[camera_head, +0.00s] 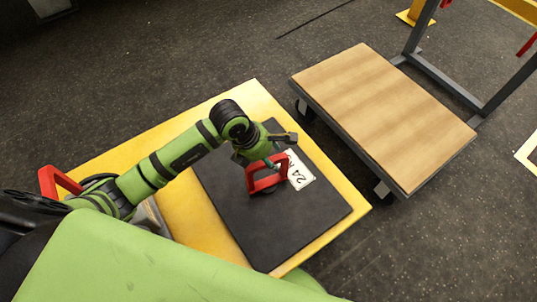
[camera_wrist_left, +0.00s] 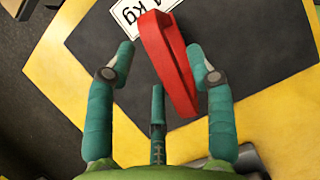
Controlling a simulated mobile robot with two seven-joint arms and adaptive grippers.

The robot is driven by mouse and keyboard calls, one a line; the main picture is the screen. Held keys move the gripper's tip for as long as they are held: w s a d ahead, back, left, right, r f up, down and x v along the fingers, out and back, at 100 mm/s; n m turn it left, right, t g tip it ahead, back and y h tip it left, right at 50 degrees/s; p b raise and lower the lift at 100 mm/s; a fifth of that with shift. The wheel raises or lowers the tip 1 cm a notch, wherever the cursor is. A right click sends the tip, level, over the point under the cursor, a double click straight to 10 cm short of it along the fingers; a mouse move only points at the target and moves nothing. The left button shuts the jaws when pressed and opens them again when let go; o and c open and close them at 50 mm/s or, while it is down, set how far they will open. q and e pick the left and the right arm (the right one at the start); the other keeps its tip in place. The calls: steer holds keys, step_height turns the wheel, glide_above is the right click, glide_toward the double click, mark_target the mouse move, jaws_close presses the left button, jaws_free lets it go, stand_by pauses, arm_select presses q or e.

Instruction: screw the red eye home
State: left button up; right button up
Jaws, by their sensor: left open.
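The red eye (camera_head: 266,184), an angular red loop, stands on a dark plate (camera_head: 240,218) beside a white label. In the left wrist view the red eye (camera_wrist_left: 172,65) rises between the teal fingers of my left gripper (camera_wrist_left: 161,52). My left gripper (camera_head: 268,152) is open, right at the eye, with a gap showing on the left side and the right fingertip very close to it. I cannot tell whether that fingertip touches. The eye's threaded foot is hidden, so its seating is not visible. My right gripper is not in view.
The plate lies on a yellow platform (camera_head: 251,95). Another red loop (camera_head: 57,181) is at the platform's left, partly behind my arm. A wood-topped cart (camera_head: 385,110) stands to the right, with a grey frame (camera_head: 447,80) behind it. Dark floor lies around.

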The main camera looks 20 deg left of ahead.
arm_select(q)
steer(key=shift+f, duration=0.2)
jaws_close()
